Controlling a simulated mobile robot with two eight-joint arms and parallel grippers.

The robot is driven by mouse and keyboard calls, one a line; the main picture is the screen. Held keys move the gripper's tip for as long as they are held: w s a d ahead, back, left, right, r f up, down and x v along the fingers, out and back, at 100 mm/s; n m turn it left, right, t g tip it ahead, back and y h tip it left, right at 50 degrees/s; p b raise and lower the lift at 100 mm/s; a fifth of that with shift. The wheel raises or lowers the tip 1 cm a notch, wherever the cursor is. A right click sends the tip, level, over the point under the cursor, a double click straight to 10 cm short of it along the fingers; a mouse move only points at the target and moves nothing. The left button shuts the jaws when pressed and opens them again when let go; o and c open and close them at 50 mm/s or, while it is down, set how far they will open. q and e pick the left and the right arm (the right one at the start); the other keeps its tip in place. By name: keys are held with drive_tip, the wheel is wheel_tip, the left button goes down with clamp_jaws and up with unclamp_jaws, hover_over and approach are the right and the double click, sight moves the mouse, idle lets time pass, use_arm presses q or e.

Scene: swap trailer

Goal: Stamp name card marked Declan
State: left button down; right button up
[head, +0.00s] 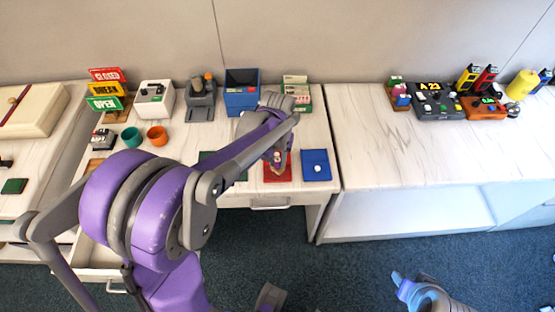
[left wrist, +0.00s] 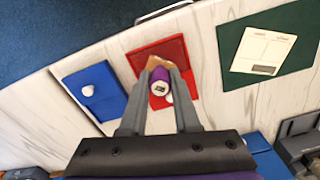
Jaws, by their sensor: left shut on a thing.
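My left gripper (head: 277,158) is over the red pad (head: 283,177) near the front edge of the table. In the left wrist view, its fingers (left wrist: 159,92) are shut on a small purple stamp-like thing (left wrist: 160,76) with a dark label on its end. The red pad (left wrist: 173,50) lies behind it, partly hidden by the fingers. A white card (left wrist: 262,51) with print too small to read lies on the green mat (left wrist: 296,42). In the head view my arm mostly hides this mat. The end of my right arm (head: 425,293) shows at the bottom right; its jaws are unclear.
A blue pad (head: 316,157) with a white knob-like thing lies beside the red pad. Signs (head: 105,88), a white device (head: 155,98), a blue bin (head: 241,92) and two cups stand farther back. The right counter's front (head: 400,165) is clear. A drawer (head: 100,258) at lower left stands open.

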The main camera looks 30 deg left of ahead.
use_arm(q)
drive_tip(key=shift+f+b, duration=0.45)
drive_tip(key=shift+f, duration=0.15)
idle(1.3)
drive_tip(key=shift+r+p, duration=2.25)
drive_tip(key=shift+r, duration=1.35)
drive_tip(key=shift+f, duration=0.1)
drive_tip(key=shift+s+a, duration=0.1)
drive_tip(key=shift+a, duration=0.2)
drive_tip(key=s+a+f+b, duration=0.1)
drive_tip(key=s+a, duration=0.2)
drive_tip(key=a, duration=0.4)
drive_tip(key=s+a+b, duration=0.1)
drive_tip(key=s+a, duration=0.1)
drive_tip(key=a, duration=0.5)
drive_tip(key=shift+d+f+b, duration=0.15)
drive_tip(key=shift+f+b, duration=0.75)
drive_tip(key=shift+f, duration=0.55)
drive_tip(key=shift+d+f+b, duration=0.15)
drive_tip(key=shift+f+b, duration=0.75)
drive_tip(key=shift+f, duration=0.5)
